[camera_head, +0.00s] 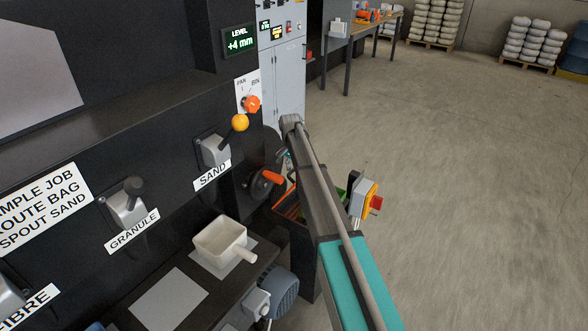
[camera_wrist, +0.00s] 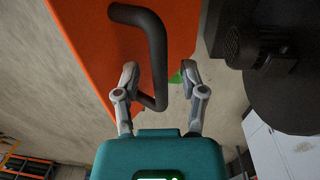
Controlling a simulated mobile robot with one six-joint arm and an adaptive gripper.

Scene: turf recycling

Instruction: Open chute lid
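In the wrist view an orange panel (camera_wrist: 85,45), which looks like the chute lid, fills the upper left. A dark bent bar handle (camera_wrist: 157,45) stands out from it. My gripper (camera_wrist: 158,68) is open, with one finger on each side of the handle and a gap on both sides. The handle's lower end lies between the fingers, near the teal gripper body. In the head view my arm covers the gripper and most of this area; only a little orange (camera_head: 288,208) shows beside it.
A black crank wheel with an orange grip (camera_head: 271,177) is just left of my arm. A pale scoop (camera_head: 222,243) lies on the ledge below the SAND lever (camera_head: 238,124).

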